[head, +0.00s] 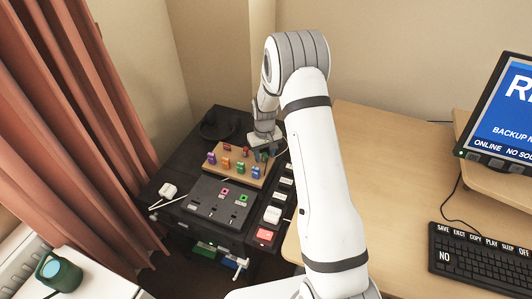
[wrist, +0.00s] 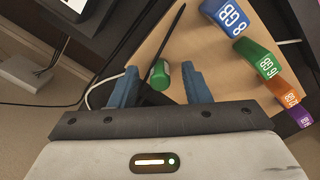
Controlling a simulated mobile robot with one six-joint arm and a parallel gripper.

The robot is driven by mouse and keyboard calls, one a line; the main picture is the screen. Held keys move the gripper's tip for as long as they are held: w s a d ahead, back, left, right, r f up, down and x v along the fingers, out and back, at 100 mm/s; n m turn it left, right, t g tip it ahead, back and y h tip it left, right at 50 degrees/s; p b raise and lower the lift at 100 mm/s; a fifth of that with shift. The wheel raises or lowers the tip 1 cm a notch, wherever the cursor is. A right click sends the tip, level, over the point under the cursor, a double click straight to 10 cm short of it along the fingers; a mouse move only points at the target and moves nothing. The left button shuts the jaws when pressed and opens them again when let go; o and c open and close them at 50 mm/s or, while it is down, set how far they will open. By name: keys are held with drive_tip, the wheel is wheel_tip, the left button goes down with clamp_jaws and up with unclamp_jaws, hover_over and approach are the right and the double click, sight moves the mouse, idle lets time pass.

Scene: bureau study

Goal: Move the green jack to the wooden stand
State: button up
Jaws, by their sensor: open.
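The green jack (wrist: 158,74) is a short green cylinder in the wrist view, between the blue fingers of my gripper (wrist: 161,76). My gripper is open, with a gap on each side of the jack. The jack appears to be at the wooden stand (wrist: 212,62), near its edge; whether it is seated there I cannot tell. In the head view the wooden stand (head: 222,169) is a tan board on the black cabinet, holding several coloured pieces. My gripper (head: 263,150) is low at its back right end, and the jack is hard to make out there.
Blue, green (wrist: 267,65), orange and purple memory sticks stand on the stand. A grey panel (head: 205,203) with pink and green parts lies in front of it. A row of labelled switches (head: 273,214) runs to the right. A white cable (wrist: 98,82) passes near my left finger.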

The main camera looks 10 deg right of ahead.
sight(265, 154)
drive_tip(key=shift+f, duration=0.45)
wheel_tip(265, 154, up, 9)
drive_tip(key=p, duration=0.5)
drive_tip(key=shift+r, duration=0.2)
drive_tip(key=s+r, duration=0.6)
drive_tip(key=r, duration=0.5)
drive_tip(key=s+r+m+t, duration=0.1)
drive_tip(key=s+r, duration=0.5)
drive_tip(key=s, duration=0.7)
drive_tip(key=s+r+m+t, duration=0.1)
drive_tip(key=s+r, duration=0.6)
drive_tip(key=s, duration=0.5)
drive_tip(key=shift+s+d+t, duration=0.25)
drive_tip(key=shift+s+t, duration=0.1)
drive_tip(key=shift+t, duration=0.05)
